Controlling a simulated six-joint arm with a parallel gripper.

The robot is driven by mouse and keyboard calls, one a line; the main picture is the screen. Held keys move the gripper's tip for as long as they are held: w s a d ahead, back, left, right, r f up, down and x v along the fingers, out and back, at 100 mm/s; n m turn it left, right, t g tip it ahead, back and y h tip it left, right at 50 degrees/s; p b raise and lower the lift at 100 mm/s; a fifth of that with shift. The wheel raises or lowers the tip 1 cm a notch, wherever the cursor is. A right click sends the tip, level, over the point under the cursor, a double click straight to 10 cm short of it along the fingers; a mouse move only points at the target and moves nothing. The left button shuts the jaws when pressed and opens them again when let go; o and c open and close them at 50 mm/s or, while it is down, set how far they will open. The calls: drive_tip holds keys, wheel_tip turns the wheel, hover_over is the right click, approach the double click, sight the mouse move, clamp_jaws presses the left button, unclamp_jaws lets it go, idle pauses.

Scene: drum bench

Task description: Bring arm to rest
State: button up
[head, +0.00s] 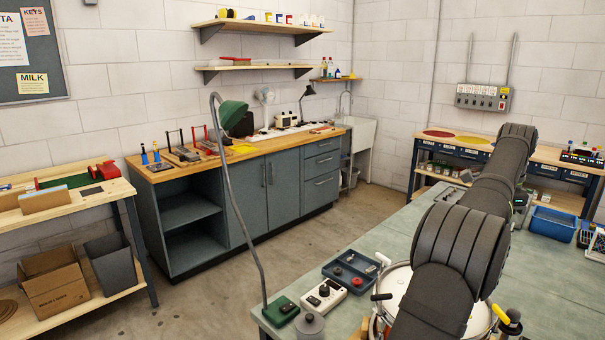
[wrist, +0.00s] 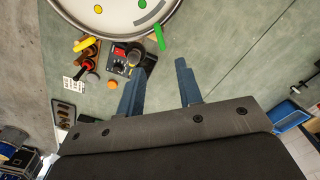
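My gripper (wrist: 160,87) shows in the wrist view with its two blue-grey fingers apart and nothing between them. It is over the green bench (wrist: 205,65), near the rim of a white drum (wrist: 118,12) at the top of that view. In the head view my dark arm reaches from the lower right over the bench (head: 540,265), and the gripper itself cannot be made out behind it. The drum (head: 396,283) shows partly behind my arm.
A small control box (wrist: 120,60) and an orange disc (wrist: 112,85) lie left of the fingers. A blue bin (head: 552,223) stands at the right. A blue tray (head: 337,263) and a green lamp (head: 232,112) are left of the drum. Some bench surface is clear.

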wheel_tip(320, 180, down, 13)
drive_tip(key=shift+f, duration=0.15)
drive_tip(key=m, duration=0.8)
drive_tip(key=shift+m, duration=0.4)
drive_tip(key=shift+r, duration=1.7)
